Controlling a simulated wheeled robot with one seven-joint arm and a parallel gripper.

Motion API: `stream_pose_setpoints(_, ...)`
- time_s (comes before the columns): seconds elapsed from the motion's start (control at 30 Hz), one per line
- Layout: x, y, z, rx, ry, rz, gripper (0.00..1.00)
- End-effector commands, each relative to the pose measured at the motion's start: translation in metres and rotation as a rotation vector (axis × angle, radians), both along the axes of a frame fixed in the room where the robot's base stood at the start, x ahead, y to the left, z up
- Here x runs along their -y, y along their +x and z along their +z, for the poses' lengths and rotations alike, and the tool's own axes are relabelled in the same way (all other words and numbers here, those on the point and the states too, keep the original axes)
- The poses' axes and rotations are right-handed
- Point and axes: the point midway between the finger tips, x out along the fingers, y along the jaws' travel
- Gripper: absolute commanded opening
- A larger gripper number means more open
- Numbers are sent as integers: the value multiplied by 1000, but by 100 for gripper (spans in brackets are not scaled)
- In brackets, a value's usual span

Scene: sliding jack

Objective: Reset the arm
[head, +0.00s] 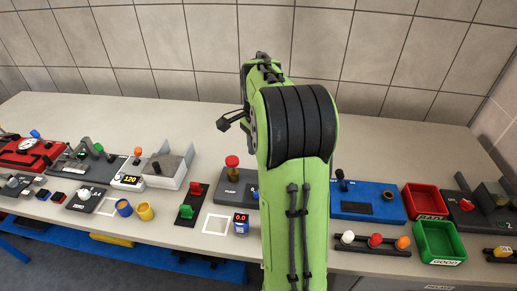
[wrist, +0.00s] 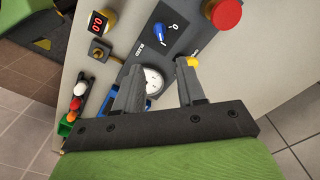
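My gripper (wrist: 160,72) is open in the wrist view, its two dark fingers apart. I see nothing held between them. Beyond the fingers is a dark panel (wrist: 187,31) with a blue switch (wrist: 155,30), a round white gauge (wrist: 151,80) and a large red knob (wrist: 227,13). A small yellow piece (wrist: 192,62) shows at the right fingertip; I cannot tell whether they touch. In the head view my green arm is raised over the bench and hides part of it, including part of the dark box with a red knob (head: 232,161).
The bench (head: 180,104) is clear along its back. Along its front stand a blue box (head: 366,207), a red tray (head: 425,192), a green tray (head: 437,233), yellow and blue cups (head: 145,211), and a red counter (head: 241,220). A tiled wall (head: 170,40) stands behind.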

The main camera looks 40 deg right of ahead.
Motion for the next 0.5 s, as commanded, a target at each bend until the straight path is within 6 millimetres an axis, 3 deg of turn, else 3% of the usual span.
stream_pose_setpoints(0.37,-1,0,-1,0,0,3,39)
stream_pose_setpoints(0.43,-10,-1,6,11,-10,47,39)
stream_pose_setpoints(0.5,-34,-4,21,39,-37,172,39)
